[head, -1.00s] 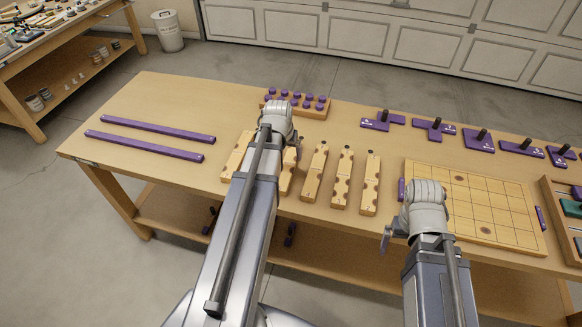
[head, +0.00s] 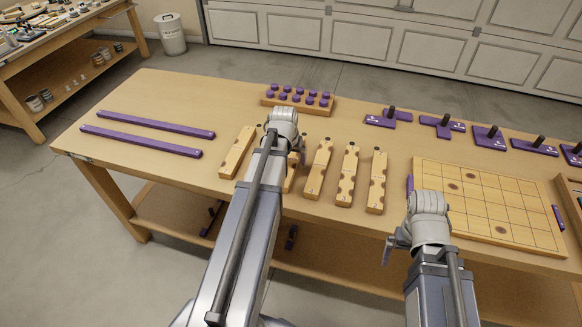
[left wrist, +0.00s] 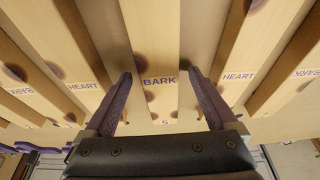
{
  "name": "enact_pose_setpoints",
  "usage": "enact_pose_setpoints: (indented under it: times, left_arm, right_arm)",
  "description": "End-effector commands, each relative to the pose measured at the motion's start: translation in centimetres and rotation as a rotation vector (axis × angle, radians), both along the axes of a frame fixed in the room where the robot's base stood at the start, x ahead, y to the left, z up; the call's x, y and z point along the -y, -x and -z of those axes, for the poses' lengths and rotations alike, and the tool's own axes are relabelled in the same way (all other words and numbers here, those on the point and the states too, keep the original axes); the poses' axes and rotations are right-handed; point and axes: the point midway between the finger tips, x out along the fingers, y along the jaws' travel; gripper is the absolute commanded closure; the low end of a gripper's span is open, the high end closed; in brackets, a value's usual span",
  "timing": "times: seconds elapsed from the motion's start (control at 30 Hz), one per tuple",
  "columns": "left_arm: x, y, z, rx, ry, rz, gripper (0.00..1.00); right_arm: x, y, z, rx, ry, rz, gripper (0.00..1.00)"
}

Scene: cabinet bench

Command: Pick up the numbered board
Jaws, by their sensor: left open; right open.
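Several pale wooden boards with dark holes lie side by side on the bench, including a far-left one (head: 237,152). In the left wrist view they carry words; the middle board (left wrist: 155,45) reads BARK, its neighbours HEART. A small mark near its end is too small to read surely. My left gripper (left wrist: 160,88) is open, with one finger on each side of the BARK board; I cannot tell whether they touch it. In the head view my left wrist hides these fingers and part of the boards. My right gripper (head: 428,207) is open beside the near-left corner of the gridded board (head: 490,210).
Two purple bars (head: 150,135) lie at the left of the bench. A wooden block with purple pegs (head: 298,100) stands behind the boards. Purple pieces with black handles (head: 488,137) line the back right.

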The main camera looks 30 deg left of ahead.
Motion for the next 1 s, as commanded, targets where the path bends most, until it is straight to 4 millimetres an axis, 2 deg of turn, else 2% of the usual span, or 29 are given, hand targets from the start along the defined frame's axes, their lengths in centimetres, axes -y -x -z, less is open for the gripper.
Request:
enact_pose_setpoints:
  times: [0.17,0.9,1.0]
  left_arm:
    - [0.01,0.02,-0.13,0.000,0.000,0.000,0.09]
    - [0.00,0.02,-0.12,0.000,0.000,0.000,0.92]
    - [0.00,0.02,-0.12,0.000,0.000,0.000,1.00]
  right_arm:
    - [0.00,0.00,-0.13,0.000,0.000,0.000,0.00]
    - [0.00,0.00,-0.12,0.000,0.000,0.000,0.00]
    - [0.00,0.00,-0.12,0.000,0.000,0.000,0.00]
